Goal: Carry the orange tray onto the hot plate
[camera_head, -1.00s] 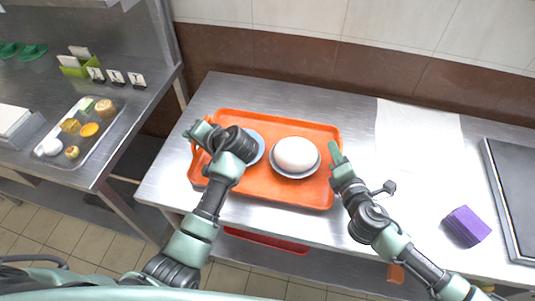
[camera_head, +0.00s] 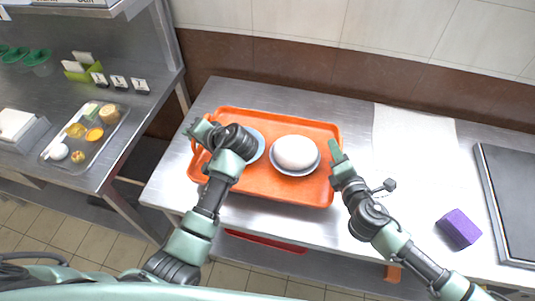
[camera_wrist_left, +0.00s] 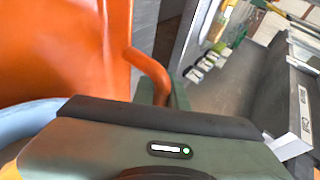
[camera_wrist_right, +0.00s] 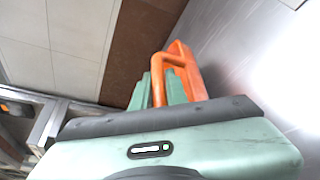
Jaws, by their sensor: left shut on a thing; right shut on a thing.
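The orange tray (camera_head: 240,186) is over the steel table, left of centre in the head view; I cannot tell whether it touches the table. It bears a white rounded thing (camera_head: 296,152) in a grey-blue dish and a blue dish (camera_head: 257,143) partly hidden by my left arm. My left gripper (camera_head: 198,136) is shut on the tray's left handle, which shows in the left wrist view (camera_wrist_left: 150,68). My right gripper (camera_head: 338,160) is shut on the right handle, seen in the right wrist view (camera_wrist_right: 158,75). The hot plate seems to be the dark flat panel (camera_head: 508,195) at far right.
A purple block (camera_head: 460,228) lies on the table before the dark panel. A pale sheet (camera_head: 413,140) lies between tray and panel, with clear space around it. A tiled wall (camera_head: 350,25) is behind. A separate counter at left holds a food tray (camera_head: 72,160).

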